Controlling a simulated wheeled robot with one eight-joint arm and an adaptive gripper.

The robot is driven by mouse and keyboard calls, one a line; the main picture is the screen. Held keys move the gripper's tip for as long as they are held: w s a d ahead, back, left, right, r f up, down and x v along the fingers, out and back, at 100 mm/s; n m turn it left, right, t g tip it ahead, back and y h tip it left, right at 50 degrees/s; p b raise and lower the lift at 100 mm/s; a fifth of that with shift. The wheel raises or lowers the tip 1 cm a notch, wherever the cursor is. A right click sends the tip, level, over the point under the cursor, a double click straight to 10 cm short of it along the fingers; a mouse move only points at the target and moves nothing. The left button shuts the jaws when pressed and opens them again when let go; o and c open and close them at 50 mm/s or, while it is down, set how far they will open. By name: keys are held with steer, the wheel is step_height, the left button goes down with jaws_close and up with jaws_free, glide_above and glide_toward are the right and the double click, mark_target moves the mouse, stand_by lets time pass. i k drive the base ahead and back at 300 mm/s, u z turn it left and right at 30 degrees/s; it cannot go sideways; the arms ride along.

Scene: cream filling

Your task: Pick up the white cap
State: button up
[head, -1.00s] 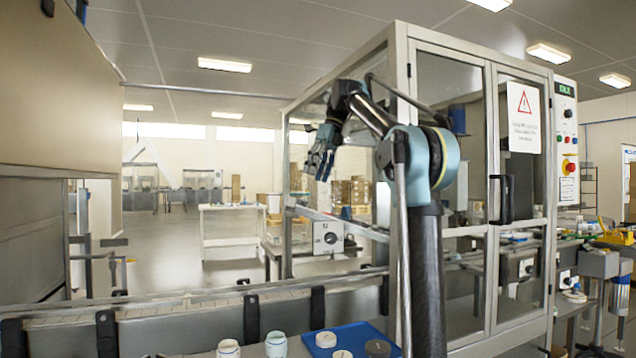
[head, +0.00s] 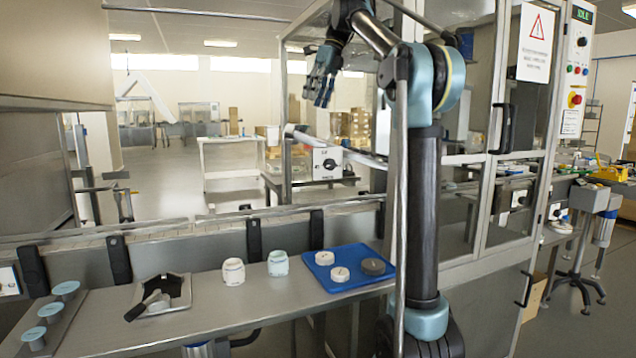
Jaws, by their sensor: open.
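Two white caps lie on a blue tray (head: 352,254) on the metal shelf. One white cap (head: 324,257) is at the tray's back left, and another white cap (head: 340,274) is at its front middle. A dark grey cap (head: 373,267) lies to their right. My gripper (head: 318,92) hangs from my raised arm, high above and behind the tray, pointing down. Its fingers are spread, and nothing shows between them.
Further left are a metal holder with a black lever (head: 158,298) and several light-blue discs (head: 66,288). A conveyor rail (head: 190,240) runs behind the shelf. A glazed machine cabinet (head: 465,120) stands at the right, close to my arm.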

mark_target(340, 274)
steer(key=k, duration=1)
